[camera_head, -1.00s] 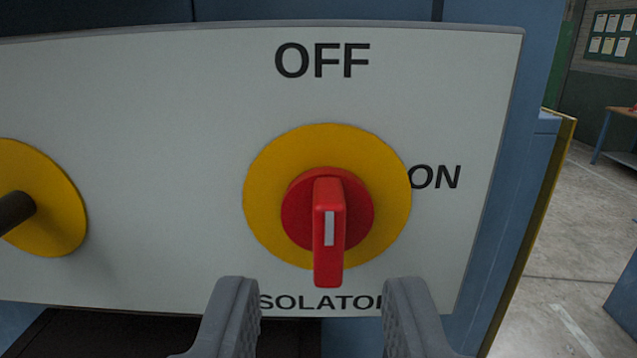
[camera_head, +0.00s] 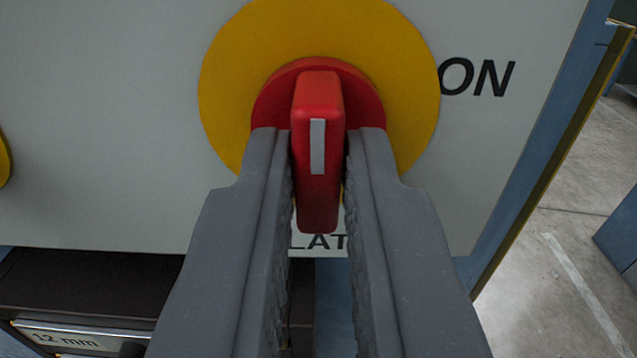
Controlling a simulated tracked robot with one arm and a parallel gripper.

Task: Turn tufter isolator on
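The isolator switch has a red handle (camera_head: 318,190) with a white mark, on a red hub (camera_head: 270,100) over a yellow round plate (camera_head: 225,90). The handle stands vertical in the picture, not turned toward the "ON" label (camera_head: 477,78) at its right. My gripper (camera_head: 318,150) has one finger on each side of the handle, closed in close against it. A thin sliver shows between the right finger and the handle's lower part. The fingers hide the lower part of the yellow plate and most of the lower label.
The switch sits on a pale panel (camera_head: 100,100) with a blue edge at right. Part of another yellow plate (camera_head: 4,160) shows at the left edge. A dark drawer front labelled "12 mm" (camera_head: 65,338) is below left. Open floor (camera_head: 550,240) lies at right.

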